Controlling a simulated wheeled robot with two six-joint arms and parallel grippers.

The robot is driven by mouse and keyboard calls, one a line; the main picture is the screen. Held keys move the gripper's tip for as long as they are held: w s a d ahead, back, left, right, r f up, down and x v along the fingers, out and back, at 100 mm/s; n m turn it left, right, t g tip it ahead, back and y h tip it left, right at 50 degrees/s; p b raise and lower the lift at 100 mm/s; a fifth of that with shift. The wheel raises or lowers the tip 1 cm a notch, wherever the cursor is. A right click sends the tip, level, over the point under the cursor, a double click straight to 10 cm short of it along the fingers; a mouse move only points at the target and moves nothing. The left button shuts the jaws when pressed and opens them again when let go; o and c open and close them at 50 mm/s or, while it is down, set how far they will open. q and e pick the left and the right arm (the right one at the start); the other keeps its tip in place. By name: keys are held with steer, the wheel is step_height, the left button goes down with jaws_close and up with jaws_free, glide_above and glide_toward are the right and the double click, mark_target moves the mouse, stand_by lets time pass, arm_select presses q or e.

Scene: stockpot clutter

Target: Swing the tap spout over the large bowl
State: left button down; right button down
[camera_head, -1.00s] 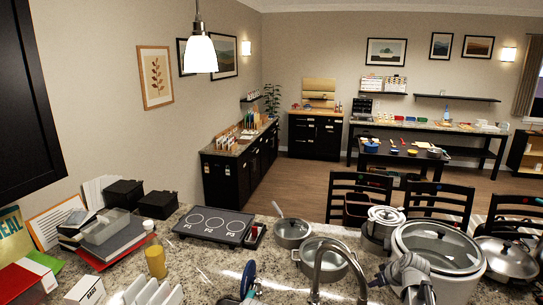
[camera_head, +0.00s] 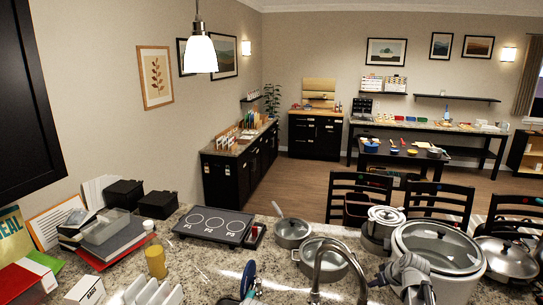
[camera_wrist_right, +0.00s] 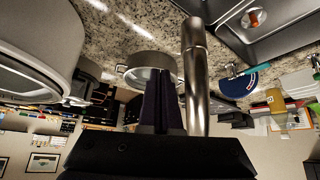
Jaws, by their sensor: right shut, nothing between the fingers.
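The tap spout (camera_head: 335,247) is a curved metal arch at the bottom middle of the head view. In the right wrist view its tube (camera_wrist_right: 196,75) stands just right of my fingers. My right gripper (camera_head: 384,273) is to the right of the tap in the head view. Its dark fingers (camera_wrist_right: 160,78) are shut with nothing between them. I cannot tell whether they touch the tap. A large wide grey vessel (camera_head: 478,272) stands right of the tap, partly behind my right gripper; I cannot tell whether it is the large bowl. My left gripper is not in view.
Pans (camera_head: 292,233) and a lidded pot (camera_head: 386,214) stand behind the tap. A covered pan (camera_head: 508,259) is at the right. Part of the sink (camera_wrist_right: 285,42) shows in the right wrist view. A yellow bottle (camera_head: 155,261) and books (camera_head: 108,247) are at the left.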

mark_target(363, 292)
steer(key=shift+s+a, duration=0.15)
steer(key=shift+s+a, duration=0.5)
steer(key=shift+a, duration=0.3)
steer(key=shift+s+a, duration=0.55)
steer(key=shift+a, duration=0.25)
steer(key=shift+s+a, duration=0.5)
steer(key=shift+a, duration=0.3)
steer(key=shift+w+d, duration=0.35)
steer(key=shift+d, duration=0.4)
steer(key=shift+w+d, duration=0.3)
steer(key=shift+d, duration=0.4)
steer(key=p+v, duration=0.6)
steer(key=v, duration=0.2)
steer(key=shift+p, duration=0.35)
steer(key=shift+s+f, duration=0.1)
steer(key=shift+s, duration=0.05)
